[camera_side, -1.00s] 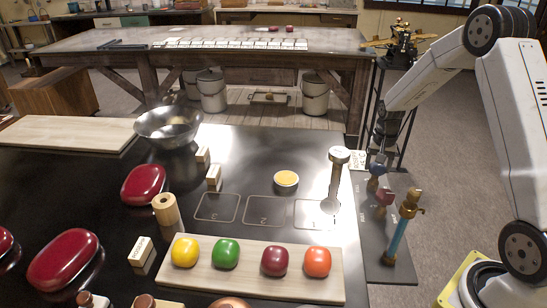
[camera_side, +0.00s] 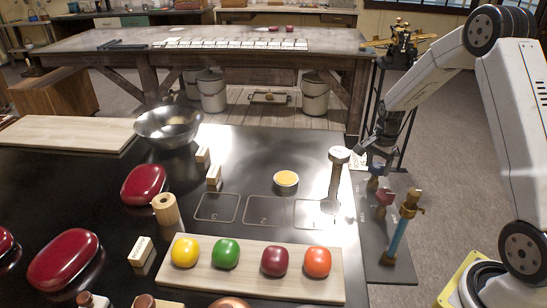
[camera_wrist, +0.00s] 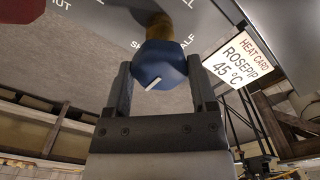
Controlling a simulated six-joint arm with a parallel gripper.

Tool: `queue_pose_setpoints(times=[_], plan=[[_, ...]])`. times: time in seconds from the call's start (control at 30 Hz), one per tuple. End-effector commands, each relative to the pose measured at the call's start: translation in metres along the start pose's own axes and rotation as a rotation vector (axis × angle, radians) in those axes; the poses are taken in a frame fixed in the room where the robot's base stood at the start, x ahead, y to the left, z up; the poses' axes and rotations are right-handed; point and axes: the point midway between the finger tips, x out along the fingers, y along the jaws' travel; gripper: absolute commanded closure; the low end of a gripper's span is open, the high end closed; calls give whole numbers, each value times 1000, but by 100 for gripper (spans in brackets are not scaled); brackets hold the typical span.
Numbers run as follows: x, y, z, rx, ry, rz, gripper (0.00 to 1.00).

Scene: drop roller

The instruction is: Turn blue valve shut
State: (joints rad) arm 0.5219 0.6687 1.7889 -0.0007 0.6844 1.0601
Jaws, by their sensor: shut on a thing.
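The blue valve knob (camera_wrist: 158,60) sits between the two fingers of my gripper (camera_wrist: 161,78) in the wrist view, and the jaws are shut on it. A short white line on the knob's face runs at a slant. Printed words, partly hidden, are on the panel behind it; one ends in "ALF". In the side view the blue knob (camera_side: 376,169) is on the dark panel (camera_side: 373,262) right of the table, with my gripper (camera_side: 373,160) at it from above.
A red knob (camera_side: 384,197) is close in front of the blue one. A brass tap on a blue pipe (camera_side: 399,236) stands nearer the camera. A pale-topped post (camera_side: 337,170) stands to the left.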

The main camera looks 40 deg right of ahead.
Motion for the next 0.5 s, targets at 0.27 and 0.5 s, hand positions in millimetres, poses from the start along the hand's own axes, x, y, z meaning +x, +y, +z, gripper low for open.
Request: queue_pose_setpoints(times=[0.27,0.5], plan=[[-1,0,0,8,0,-2,86],[-1,0,0,7,0,-2,0]])
